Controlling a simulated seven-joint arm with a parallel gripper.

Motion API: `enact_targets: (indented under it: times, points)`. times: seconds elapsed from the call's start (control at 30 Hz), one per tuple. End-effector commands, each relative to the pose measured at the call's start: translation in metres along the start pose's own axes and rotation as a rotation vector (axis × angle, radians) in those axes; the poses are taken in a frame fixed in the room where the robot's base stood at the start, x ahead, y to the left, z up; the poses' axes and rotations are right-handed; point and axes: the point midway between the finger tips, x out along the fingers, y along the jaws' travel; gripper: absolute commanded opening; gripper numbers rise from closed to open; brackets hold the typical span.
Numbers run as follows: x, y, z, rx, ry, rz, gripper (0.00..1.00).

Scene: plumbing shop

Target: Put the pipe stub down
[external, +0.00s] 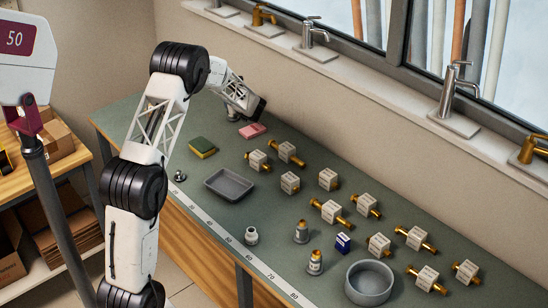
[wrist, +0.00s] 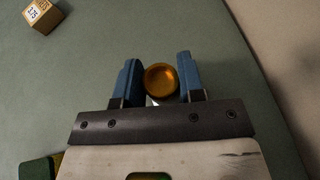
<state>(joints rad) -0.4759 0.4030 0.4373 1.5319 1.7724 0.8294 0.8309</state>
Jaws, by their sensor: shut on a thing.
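My gripper (external: 234,110) is low over the far left end of the green bench, and in the wrist view its blue fingers (wrist: 158,66) stand on both sides of the pipe stub (wrist: 161,79). The stub shows end-on as a round copper-coloured mouth with a dark rim. The fingers are shut on it. In the external view the stub is small and mostly hidden by my gripper, and I cannot tell whether its bottom touches the bench.
A pink block (external: 252,131), a green-yellow sponge (external: 202,147) and a grey tray (external: 229,185) are near my gripper. Several labelled boxes with brass fittings (external: 331,211) fill the bench to the right. A round grey bowl (external: 369,281) stands at the front. The bench (wrist: 235,60) around the stub is bare.

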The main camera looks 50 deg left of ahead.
Motion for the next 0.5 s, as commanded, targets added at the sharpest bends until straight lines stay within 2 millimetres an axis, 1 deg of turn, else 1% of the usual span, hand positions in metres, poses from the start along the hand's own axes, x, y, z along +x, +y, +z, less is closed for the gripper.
enact_targets:
  times: [0.27, 0.3, 0.43, 0.5]
  points:
    - [0.0009, -0.0003, -0.0016, -0.001, -0.001, 0.0, 0.0]
    - [0.0011, 0.0, -0.0026, 0.0, 0.0, 0.0, 0.41]
    - [0.0011, 0.0, -0.0027, 0.0, 0.0, 0.0, 0.6]
    - [0.0011, 0.0, -0.0027, 0.0, 0.0, 0.0, 0.61]
